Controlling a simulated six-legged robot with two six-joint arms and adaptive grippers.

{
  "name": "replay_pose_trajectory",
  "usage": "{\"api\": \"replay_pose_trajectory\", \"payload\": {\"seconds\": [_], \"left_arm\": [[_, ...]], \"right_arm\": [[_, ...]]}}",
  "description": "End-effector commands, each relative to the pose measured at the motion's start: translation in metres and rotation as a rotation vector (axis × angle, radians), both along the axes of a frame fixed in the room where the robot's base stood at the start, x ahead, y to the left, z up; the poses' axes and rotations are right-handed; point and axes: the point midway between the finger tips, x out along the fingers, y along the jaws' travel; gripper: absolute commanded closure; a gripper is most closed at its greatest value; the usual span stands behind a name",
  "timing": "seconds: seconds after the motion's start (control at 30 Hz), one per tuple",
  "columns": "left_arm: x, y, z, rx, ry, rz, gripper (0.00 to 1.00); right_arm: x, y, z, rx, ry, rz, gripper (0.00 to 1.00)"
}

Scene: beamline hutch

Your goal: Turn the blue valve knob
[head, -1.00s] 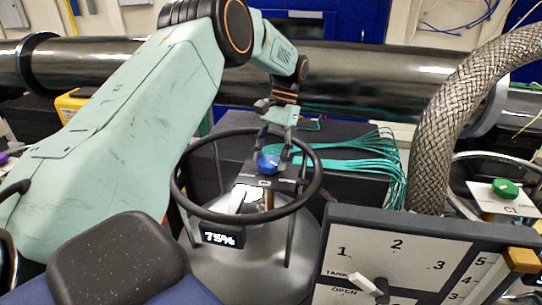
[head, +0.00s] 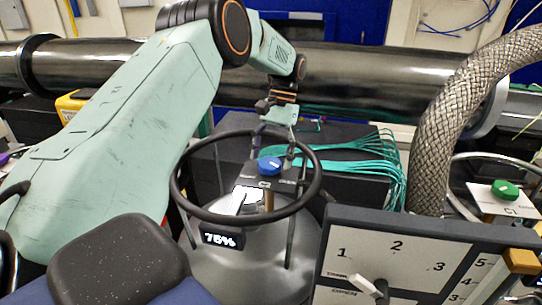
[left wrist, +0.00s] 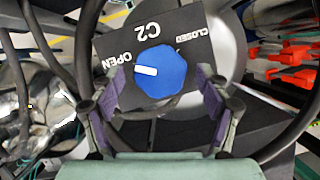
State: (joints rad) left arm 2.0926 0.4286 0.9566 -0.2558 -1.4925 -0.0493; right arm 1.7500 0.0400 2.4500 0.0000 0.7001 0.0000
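The blue valve knob (head: 269,166) sits on a dark plate marked C2 above the grey vessel, inside a black ring. In the left wrist view the knob (left wrist: 160,72) shows a white pointer bar aimed at the word OPEN; CLOSED is at the plate's other end. My left gripper (head: 276,143) is just behind and above the knob in the head view. Its fingers are spread wide, one on each side of the knob in the wrist view, with visible gaps and nothing held. My right gripper is not in view.
A green knob (head: 505,189) marked C1, a braided hose (head: 436,130) and a dial panel (head: 345,240) stand at the right. Teal cables (head: 385,160) lie behind.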

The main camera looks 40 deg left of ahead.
Motion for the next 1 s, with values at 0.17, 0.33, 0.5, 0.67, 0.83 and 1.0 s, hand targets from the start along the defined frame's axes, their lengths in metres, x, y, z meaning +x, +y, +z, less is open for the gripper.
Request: {"api": "replay_pose_trajectory", "payload": {"seconds": [0.17,0.33,0.5,0.67,0.83,1.0], "left_arm": [[-0.001,0.0,-0.001,-0.002,0.004,0.0,0.21],[0.0,0.0,0.0,-0.002,0.004,0.0,0.21],[0.007,0.002,0.018,0.0,0.002,0.0,0.21],[0.016,0.004,0.04,0.0,0.002,0.001,0.21],[0.023,0.005,0.056,0.001,0.002,0.001,0.21],[0.026,0.006,0.065,-0.001,0.003,0.0,0.21]], "right_arm": [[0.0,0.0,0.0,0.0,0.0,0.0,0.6],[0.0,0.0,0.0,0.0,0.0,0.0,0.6],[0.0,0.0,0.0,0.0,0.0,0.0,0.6],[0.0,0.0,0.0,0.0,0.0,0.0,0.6],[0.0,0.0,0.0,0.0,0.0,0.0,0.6],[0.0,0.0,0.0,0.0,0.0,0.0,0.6]]}}
